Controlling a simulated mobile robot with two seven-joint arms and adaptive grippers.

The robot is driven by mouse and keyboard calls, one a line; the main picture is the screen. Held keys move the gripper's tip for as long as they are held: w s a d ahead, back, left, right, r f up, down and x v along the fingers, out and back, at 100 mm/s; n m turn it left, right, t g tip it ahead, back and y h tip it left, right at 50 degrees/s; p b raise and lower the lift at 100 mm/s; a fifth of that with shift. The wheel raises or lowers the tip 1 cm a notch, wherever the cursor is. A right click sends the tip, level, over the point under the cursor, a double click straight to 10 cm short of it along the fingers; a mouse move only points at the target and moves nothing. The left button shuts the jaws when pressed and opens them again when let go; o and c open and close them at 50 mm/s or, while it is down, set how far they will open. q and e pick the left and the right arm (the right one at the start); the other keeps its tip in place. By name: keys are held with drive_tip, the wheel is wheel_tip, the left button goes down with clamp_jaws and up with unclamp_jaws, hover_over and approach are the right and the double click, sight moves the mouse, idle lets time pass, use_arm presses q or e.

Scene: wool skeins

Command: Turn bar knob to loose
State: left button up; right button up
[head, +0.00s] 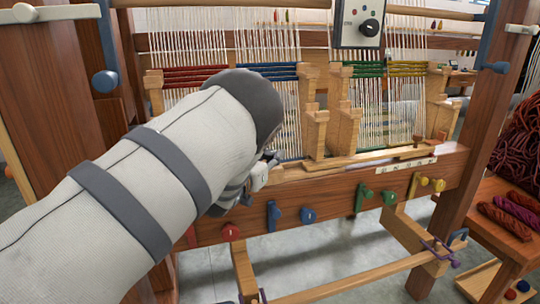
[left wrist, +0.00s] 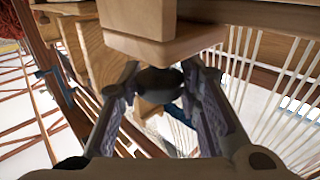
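My left arm reaches in from the left in the head view, and its gripper (head: 264,170) is at the loom's front beam, mostly hidden behind the forearm. In the left wrist view the left gripper (left wrist: 160,78) has its fingers apart. A dark rounded piece (left wrist: 158,82) lies between the fingertips; I cannot tell whether they touch it or whether it is the bar knob. A black round knob (head: 370,27) sits on a dark-framed panel (head: 359,14) at the top of the loom, clear of the gripper; its lettering is too small to read. My right gripper is not in view.
Wooden blocks (head: 316,120) stand close right of the gripper, and a wooden block (left wrist: 150,45) is just above the fingertips. Coloured knobs, including a red one (head: 231,231) and a blue one (head: 308,215), line the front beam (head: 335,197). Yarn skeins (head: 505,220) lie at right.

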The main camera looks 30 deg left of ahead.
use_arm(q)
drive_tip(key=c, duration=0.3)
drive_tip(key=shift+c, duration=0.2)
